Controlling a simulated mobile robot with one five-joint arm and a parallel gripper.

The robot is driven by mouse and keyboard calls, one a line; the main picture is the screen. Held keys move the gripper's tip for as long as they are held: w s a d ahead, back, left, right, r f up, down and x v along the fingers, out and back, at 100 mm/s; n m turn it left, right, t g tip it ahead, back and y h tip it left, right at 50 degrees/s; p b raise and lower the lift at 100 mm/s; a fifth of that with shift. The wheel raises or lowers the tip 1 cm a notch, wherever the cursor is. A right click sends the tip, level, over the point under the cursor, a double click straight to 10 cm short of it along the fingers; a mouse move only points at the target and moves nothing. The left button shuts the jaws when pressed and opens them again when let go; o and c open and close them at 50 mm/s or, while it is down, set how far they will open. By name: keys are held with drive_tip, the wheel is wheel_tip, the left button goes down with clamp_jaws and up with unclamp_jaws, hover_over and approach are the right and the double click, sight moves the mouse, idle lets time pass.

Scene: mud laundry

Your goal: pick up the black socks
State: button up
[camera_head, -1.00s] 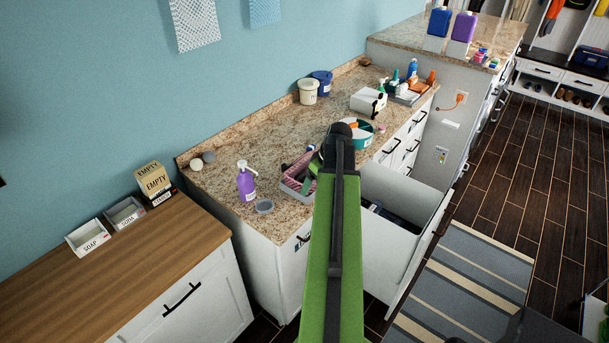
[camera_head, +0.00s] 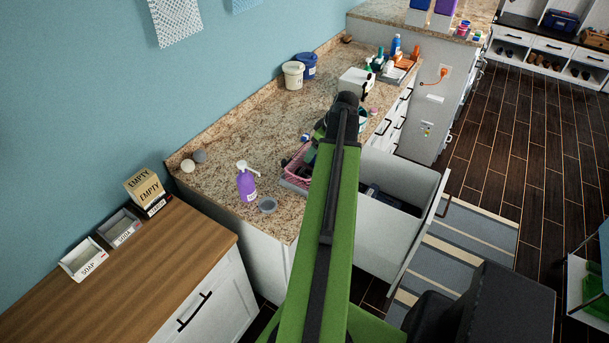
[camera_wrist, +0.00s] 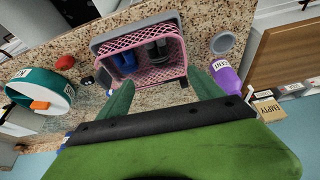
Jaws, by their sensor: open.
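In the wrist view a pink mesh basket (camera_wrist: 150,76) lies on the granite counter just beyond my gripper. Inside it are a dark grey or black bundle (camera_wrist: 158,50) and a blue bundle (camera_wrist: 123,61); the dark one may be the black socks, but I cannot tell surely. My gripper (camera_wrist: 162,93) is open and empty, its two green fingers spread at the near side of the basket. In the head view the basket (camera_head: 297,168) is partly hidden by my arm, and my fingertips are hidden too. An open drawer (camera_head: 398,238) below the counter holds dark items too blurred to name.
The open drawer juts over a striped rug (camera_head: 470,245). Dark floor (camera_head: 520,160) at right is clear.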

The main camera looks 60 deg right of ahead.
sight(307, 166)
drive_tip(key=b+x, duration=0.6)
drive_tip(key=x, duration=0.1)
drive_tip(key=b+x, duration=0.4)
drive_tip(key=shift+s+d+f, duration=0.2)
drive_tip(key=shift+f, duration=0.1)
drive_tip(key=shift+w+f, duration=0.25)
drive_tip(key=b+x, duration=0.5)
drive_tip(key=shift+f, duration=0.1)
drive_tip(key=shift+r, duration=0.2)
drive_tip(key=c, duration=1.5)
